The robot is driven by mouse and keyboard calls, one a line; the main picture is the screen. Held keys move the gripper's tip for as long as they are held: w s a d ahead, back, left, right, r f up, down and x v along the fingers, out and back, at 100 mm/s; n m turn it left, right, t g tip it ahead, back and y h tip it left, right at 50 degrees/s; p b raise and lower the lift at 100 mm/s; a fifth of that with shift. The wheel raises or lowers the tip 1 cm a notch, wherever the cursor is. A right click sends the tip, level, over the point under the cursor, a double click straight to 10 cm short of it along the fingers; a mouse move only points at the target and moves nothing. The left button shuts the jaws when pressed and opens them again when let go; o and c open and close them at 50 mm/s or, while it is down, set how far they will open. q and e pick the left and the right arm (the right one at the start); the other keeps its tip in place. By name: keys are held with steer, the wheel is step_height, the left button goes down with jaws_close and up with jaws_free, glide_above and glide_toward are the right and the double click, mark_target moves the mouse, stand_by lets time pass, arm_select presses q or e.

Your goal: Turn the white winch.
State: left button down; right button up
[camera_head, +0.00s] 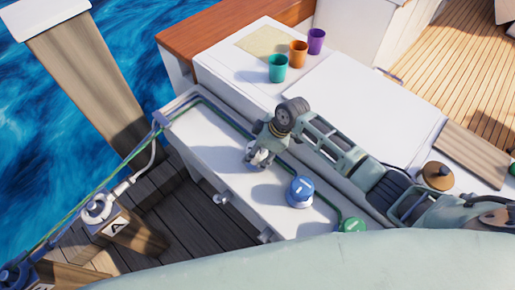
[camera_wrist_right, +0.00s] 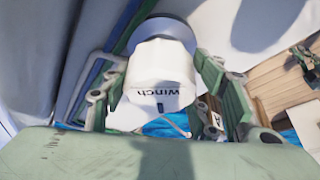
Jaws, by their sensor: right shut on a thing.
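The white winch (camera_wrist_right: 158,72) fills the middle of the right wrist view, with dark lettering reading "winch" on its pale body. My right gripper (camera_wrist_right: 158,108) has one finger on each side of the winch and is shut on it. In the head view, my right gripper (camera_head: 261,156) points down at the white deck ledge, and it mostly hides the winch there. My left gripper is not in view.
A blue-topped winch (camera_head: 301,190) and a green-topped one (camera_head: 353,226) stand right of the gripper. Teal (camera_head: 278,68), orange (camera_head: 298,54) and purple (camera_head: 316,41) cups stand on the white hatch top. A green rope (camera_head: 134,155) runs along the ledge toward the dock posts.

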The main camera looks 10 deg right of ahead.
steer(key=m+p, duration=0.1)
steer(key=m+t+p, duration=0.1)
steer(key=m+p, duration=0.1)
steer(key=m+h+p, duration=0.1)
steer(key=p, duration=0.1)
steer(key=shift+r+m, duration=0.25)
steer(key=shift+m, duration=0.05)
steer(key=shift+f+m+t+h+p, duration=0.15)
steer(key=shift+m+t+h+p, duration=0.35)
steer(key=shift+m+p, duration=0.85)
steer(key=shift+d, duration=0.1)
steer(key=o, duration=1.1)
steer(key=shift+f, duration=0.1)
steer(key=v, duration=1.2)
